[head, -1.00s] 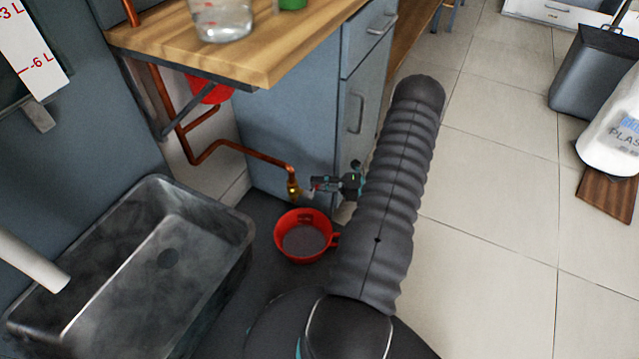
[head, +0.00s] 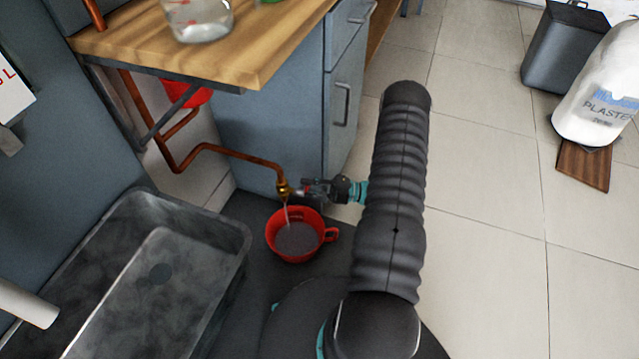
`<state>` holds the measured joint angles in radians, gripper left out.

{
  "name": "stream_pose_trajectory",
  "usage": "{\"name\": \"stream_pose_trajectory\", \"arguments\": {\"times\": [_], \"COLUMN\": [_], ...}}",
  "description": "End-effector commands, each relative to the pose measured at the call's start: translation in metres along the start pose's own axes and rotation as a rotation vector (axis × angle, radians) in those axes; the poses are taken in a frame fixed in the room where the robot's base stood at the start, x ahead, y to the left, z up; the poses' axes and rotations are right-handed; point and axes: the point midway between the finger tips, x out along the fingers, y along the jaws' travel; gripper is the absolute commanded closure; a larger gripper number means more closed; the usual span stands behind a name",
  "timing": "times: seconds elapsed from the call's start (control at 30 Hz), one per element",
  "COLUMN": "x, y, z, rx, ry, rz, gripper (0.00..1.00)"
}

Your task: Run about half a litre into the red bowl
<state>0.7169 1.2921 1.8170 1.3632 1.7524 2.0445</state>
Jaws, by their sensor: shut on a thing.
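The red bowl (head: 272,236), with a side handle, stands upright on the dark floor below the brass tap (head: 284,189) at the end of the copper pipe. A thin stream of water (head: 287,215) falls from the tap into the bowl. The bowl's inside looks grey; I cannot tell the water level. My gripper (head: 303,191) reaches in from the right and is shut on the tap's handle. The handle itself is mostly hidden by the fingers.
A grey metal sink (head: 225,228) stands left of the bowl. Above is a wooden worktop (head: 255,50) with a clear measuring jug (head: 198,18). Another red container (head: 190,92) is under it. A plaster bag (head: 598,95) and dark bin (head: 562,52) stand at right; the tiled floor between is open.

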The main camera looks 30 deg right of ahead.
Motion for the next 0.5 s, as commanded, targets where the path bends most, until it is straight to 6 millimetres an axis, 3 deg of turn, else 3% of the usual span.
{"name": "stream_pose_trajectory", "arguments": {"times": [0.2,0.23,0.33,0.5], "x": [-0.0008,-0.0009,-0.0009,-0.0008], "y": [-0.0011,-0.0011,-0.0010,-0.0005], "z": [-0.0013,-0.0013,-0.0012,-0.0008], "rx": [0.002,0.002,0.001,0.000], "ry": [0.003,0.003,0.002,0.001], "rz": [-0.001,-0.001,-0.001,-0.001], "gripper": [1.00,0.79,0.55,0.55]}}
